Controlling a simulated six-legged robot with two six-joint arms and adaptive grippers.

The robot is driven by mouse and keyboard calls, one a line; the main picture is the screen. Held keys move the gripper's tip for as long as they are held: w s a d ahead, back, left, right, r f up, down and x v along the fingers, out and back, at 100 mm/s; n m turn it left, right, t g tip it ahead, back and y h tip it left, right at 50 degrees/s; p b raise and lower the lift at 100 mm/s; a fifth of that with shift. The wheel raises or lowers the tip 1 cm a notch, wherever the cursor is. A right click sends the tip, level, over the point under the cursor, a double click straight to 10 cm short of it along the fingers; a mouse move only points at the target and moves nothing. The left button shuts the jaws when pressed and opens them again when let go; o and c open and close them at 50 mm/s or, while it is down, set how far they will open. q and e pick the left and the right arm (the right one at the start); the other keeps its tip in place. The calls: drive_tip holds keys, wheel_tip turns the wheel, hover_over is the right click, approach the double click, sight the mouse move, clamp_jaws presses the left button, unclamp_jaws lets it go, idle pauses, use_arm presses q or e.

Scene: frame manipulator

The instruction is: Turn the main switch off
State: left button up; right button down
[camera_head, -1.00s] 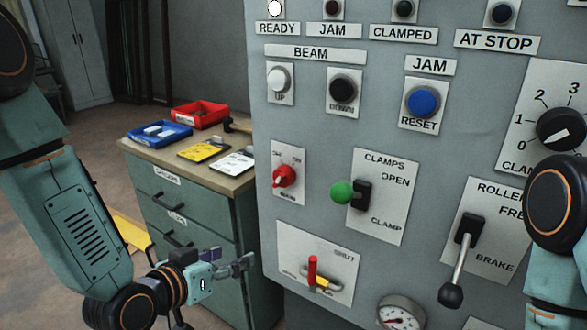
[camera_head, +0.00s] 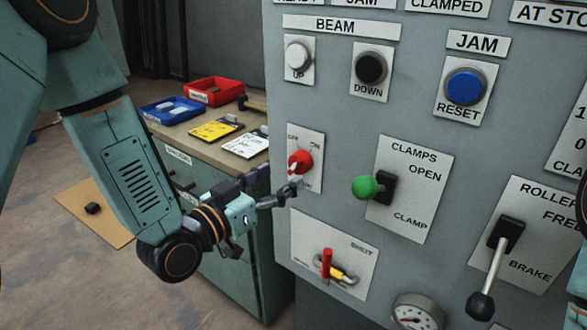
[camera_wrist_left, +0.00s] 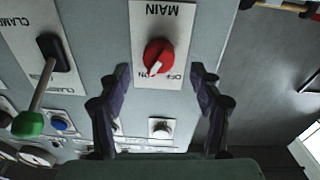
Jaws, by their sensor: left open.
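The main switch is a red rotary knob (camera_head: 299,161) on a white plate with OFF at upper left and ON at upper right. In the left wrist view the knob (camera_wrist_left: 158,55) appears upside down, and its white pointer leans toward the ON side. My left gripper (camera_head: 277,188) is just in front of and below the knob. Its two dark fingers (camera_wrist_left: 158,88) are spread, with the knob between and beyond their tips, apparently not touched. My right gripper is out of view.
A green-knobbed clamp lever (camera_head: 366,188) sticks out right of the switch. A black roller lever (camera_head: 494,260) is further right. A cabinet with a red tray (camera_head: 214,91) and a blue tray (camera_head: 172,108) stands at left.

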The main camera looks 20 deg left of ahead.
sight(292, 169)
use_arm(q)
drive_tip(key=x, duration=0.3)
drive_tip(key=shift+d+r, duration=0.1)
drive_tip(key=shift+d, duration=0.1)
drive_tip(key=shift+w+d+b, duration=0.1)
drive_tip(key=shift+w+b, duration=0.2)
drive_tip(key=shift+w, duration=0.35)
drive_tip(key=shift+w+d, duration=0.2)
drive_tip(key=shift+s, duration=0.1)
drive_tip(key=shift+a, duration=0.1)
drive_tip(key=c, duration=1.2)
